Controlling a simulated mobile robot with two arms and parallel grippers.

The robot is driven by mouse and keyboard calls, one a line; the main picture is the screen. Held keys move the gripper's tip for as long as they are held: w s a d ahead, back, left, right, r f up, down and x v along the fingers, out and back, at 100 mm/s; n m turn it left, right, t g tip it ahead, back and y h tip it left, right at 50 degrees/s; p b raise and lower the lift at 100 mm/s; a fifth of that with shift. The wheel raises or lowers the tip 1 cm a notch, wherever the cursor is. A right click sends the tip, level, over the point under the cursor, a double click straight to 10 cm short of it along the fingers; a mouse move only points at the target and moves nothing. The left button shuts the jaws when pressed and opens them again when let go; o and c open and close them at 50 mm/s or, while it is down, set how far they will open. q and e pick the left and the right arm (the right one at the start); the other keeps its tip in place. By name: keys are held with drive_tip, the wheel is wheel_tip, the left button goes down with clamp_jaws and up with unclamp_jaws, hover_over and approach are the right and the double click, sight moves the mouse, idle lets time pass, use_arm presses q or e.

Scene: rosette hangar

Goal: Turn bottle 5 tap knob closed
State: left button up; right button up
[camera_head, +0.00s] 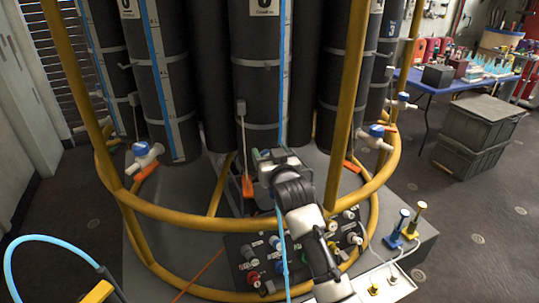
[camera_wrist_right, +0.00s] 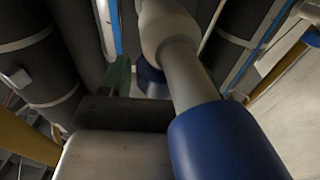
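Several tall dark bottles (camera_head: 260,60) with blue strips stand in a ring; their numbers are too small or cropped to read surely. My right arm reaches up from the bottom to the central bottle's foot, and its gripper (camera_head: 270,160) hides that bottle's tap in the head view. In the right wrist view a white tap body (camera_wrist_right: 165,25) and pale stem (camera_wrist_right: 188,70) are very close, with a large blue cylinder (camera_wrist_right: 225,140) in front. A blue knob (camera_wrist_right: 150,80) shows partly behind the stem. Whether the fingers touch it cannot be seen.
A yellow tube frame (camera_head: 200,214) rings the bottles, with uprights on both sides of my right arm. Other blue-knobbed taps (camera_head: 376,131) stick out at left and right. A connector panel (camera_head: 262,262) sits below. Crates (camera_head: 478,120) and a blue table stand at right.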

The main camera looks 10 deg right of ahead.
drive_tip(key=shift+o, duration=0.5)
drive_tip(key=shift+s, duration=0.1)
drive_tip(key=shift+s+f, duration=0.1)
drive_tip(key=shift+s, duration=0.1)
drive_tip(key=s+d+b, duration=0.1)
drive_tip(key=s, duration=0.9)
drive_tip(key=shift+s, duration=0.1)
